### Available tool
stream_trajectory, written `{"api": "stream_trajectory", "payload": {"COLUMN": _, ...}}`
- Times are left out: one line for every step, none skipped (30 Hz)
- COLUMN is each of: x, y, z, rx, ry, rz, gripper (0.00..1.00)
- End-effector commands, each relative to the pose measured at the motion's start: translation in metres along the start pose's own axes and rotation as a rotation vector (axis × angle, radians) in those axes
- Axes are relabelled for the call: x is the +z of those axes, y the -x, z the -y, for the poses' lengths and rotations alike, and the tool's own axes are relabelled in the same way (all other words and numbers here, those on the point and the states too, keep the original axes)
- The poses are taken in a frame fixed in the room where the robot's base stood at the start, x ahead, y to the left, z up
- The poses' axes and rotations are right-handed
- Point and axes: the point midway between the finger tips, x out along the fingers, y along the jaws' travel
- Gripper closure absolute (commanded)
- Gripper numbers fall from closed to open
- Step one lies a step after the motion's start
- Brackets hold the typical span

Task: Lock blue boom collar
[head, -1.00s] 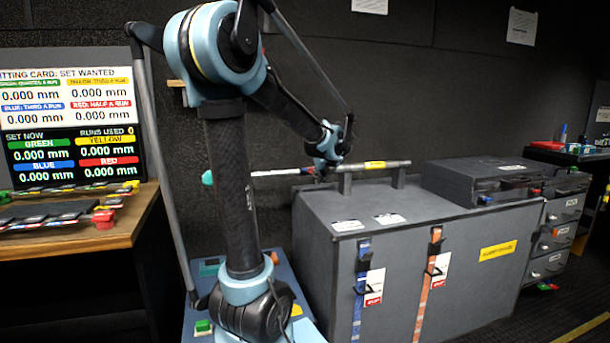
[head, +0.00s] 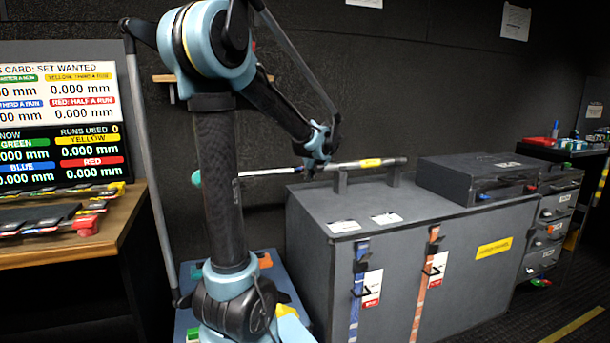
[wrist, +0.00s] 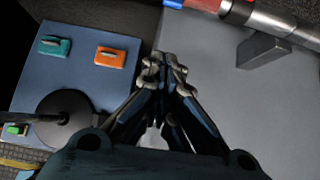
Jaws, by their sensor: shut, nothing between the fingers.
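The silver boom (head: 265,172) lies across the grey case and sticks out past its left edge, with a yellow collar (head: 371,162) on it. In the wrist view, a blue collar (wrist: 173,4) shows at the top edge, cut off by the frame, beside a red band (wrist: 205,4) on the boom. Whether the blue collar is locked cannot be told. My gripper (wrist: 166,66) is shut and empty, its fingertips apart from the blue collar in the wrist picture. In the head view, my gripper (head: 316,165) is by the boom near the case's left end and hides part of it.
The grey case (head: 430,240) has a boom support (head: 341,182) and a black box (head: 475,180) on top. A blue platform (wrist: 75,75) with teal and orange blocks lies to the left. A wooden desk (head: 100,235) with a screen (head: 60,120) stands at far left.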

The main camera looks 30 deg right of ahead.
Motion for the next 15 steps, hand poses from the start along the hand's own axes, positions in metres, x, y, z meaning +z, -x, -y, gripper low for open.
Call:
{"api": "stream_trajectory", "payload": {"x": 0.000, "y": -0.008, "z": -0.001, "rx": 0.002, "ry": 0.002, "rz": 0.000, "gripper": 1.00}}
{"api": "stream_trajectory", "payload": {"x": 0.000, "y": -0.012, "z": -0.001, "rx": 0.002, "ry": 0.002, "rz": 0.000, "gripper": 1.00}}
{"api": "stream_trajectory", "payload": {"x": 0.001, "y": -0.018, "z": 0.000, "rx": 0.002, "ry": 0.002, "rz": 0.000, "gripper": 1.00}}
{"api": "stream_trajectory", "payload": {"x": 0.000, "y": -0.022, "z": 0.000, "rx": 0.002, "ry": 0.002, "rz": 0.000, "gripper": 1.00}}
{"api": "stream_trajectory", "payload": {"x": 0.000, "y": -0.027, "z": 0.000, "rx": 0.002, "ry": 0.002, "rz": 0.000, "gripper": 1.00}}
{"api": "stream_trajectory", "payload": {"x": 0.001, "y": -0.032, "z": -0.001, "rx": 0.002, "ry": 0.002, "rz": 0.001, "gripper": 1.00}}
{"api": "stream_trajectory", "payload": {"x": 0.001, "y": -0.036, "z": -0.001, "rx": 0.002, "ry": 0.002, "rz": 0.001, "gripper": 1.00}}
{"api": "stream_trajectory", "payload": {"x": 0.001, "y": -0.041, "z": 0.000, "rx": 0.001, "ry": 0.002, "rz": 0.001, "gripper": 1.00}}
{"api": "stream_trajectory", "payload": {"x": 0.000, "y": -0.045, "z": 0.000, "rx": 0.001, "ry": 0.002, "rz": 0.000, "gripper": 1.00}}
{"api": "stream_trajectory", "payload": {"x": 0.000, "y": -0.049, "z": 0.000, "rx": 0.001, "ry": 0.002, "rz": 0.000, "gripper": 1.00}}
{"api": "stream_trajectory", "payload": {"x": 0.000, "y": -0.053, "z": 0.000, "rx": 0.001, "ry": 0.003, "rz": 0.000, "gripper": 1.00}}
{"api": "stream_trajectory", "payload": {"x": 0.000, "y": -0.058, "z": -0.001, "rx": 0.001, "ry": 0.002, "rz": 0.000, "gripper": 1.00}}
{"api": "stream_trajectory", "payload": {"x": 0.000, "y": -0.061, "z": -0.001, "rx": 0.002, "ry": 0.002, "rz": 0.000, "gripper": 1.00}}
{"api": "stream_trajectory", "payload": {"x": 0.000, "y": -0.064, "z": -0.001, "rx": 0.002, "ry": 0.002, "rz": 0.000, "gripper": 1.00}}
{"api": "stream_trajectory", "payload": {"x": 0.001, "y": -0.069, "z": -0.001, "rx": 0.002, "ry": 0.002, "rz": 0.000, "gripper": 1.00}}
